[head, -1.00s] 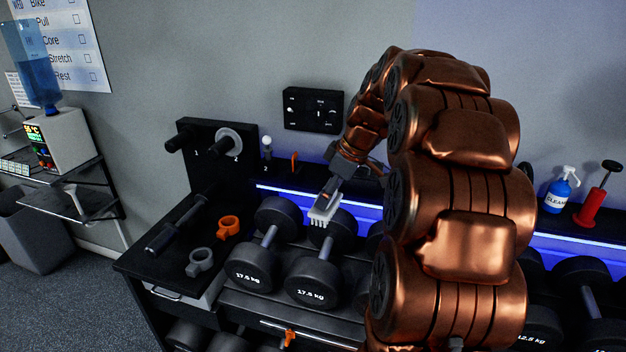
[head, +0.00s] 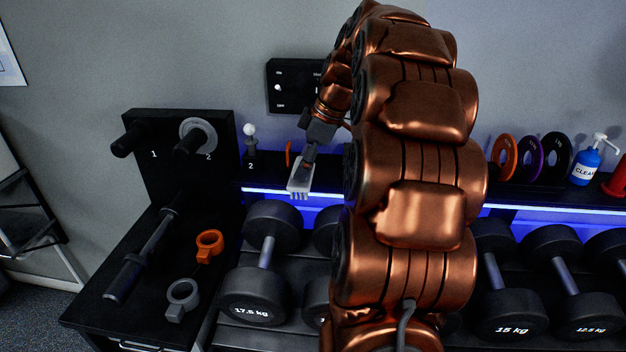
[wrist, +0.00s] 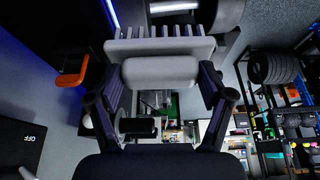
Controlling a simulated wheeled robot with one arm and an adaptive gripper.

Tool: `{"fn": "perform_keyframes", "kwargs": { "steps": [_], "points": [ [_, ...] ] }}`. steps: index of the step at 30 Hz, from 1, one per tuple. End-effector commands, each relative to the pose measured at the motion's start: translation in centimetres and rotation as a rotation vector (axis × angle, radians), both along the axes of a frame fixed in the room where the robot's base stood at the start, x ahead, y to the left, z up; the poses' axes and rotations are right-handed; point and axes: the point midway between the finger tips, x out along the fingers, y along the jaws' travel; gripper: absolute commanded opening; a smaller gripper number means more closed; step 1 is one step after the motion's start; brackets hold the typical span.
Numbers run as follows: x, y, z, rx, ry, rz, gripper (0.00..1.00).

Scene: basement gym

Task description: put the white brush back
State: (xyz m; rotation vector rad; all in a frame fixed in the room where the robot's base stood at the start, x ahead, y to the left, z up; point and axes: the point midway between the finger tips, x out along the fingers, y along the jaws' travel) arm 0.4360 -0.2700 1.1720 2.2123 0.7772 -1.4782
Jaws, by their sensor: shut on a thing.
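The white brush (head: 299,187) hangs from my gripper (head: 304,170), in front of the blue-lit shelf above the dumbbell rack. In the wrist view my gripper (wrist: 160,95) is shut on the pale handle of the white brush (wrist: 160,70). Its row of bristles points to the top of that view, away from my palm. The brush is held clear of the dumbbells below. My arm hides the middle of the rack and shelf.
Dumbbells (head: 250,305) fill the rack below. A black bench (head: 100,305) at left holds a bar, an orange collar (head: 208,245) and a grey collar (head: 182,299). A pegged black board (head: 180,155) stands behind it. Plates (head: 530,158) and a blue cleaner bottle (head: 584,165) stand on the right shelf.

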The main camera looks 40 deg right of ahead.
Motion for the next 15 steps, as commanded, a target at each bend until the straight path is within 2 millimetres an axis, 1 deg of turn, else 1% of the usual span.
{"fn": "perform_keyframes", "kwargs": {
  "steps": [1,5,8,11,15],
  "points": [
    [0.1,0.1,-1.0,-0.001,0.000,0.002,0.47],
    [0.1,0.2,-1.5,0.000,0.000,0.004,0.47],
    [0.3,-0.4,-1.5,0.001,0.001,0.003,0.47],
    [0.7,-1.5,-1.5,0.003,0.002,0.002,0.47],
    [1.2,-3.6,-1.6,0.002,0.002,-0.003,0.47]
  ]
}}
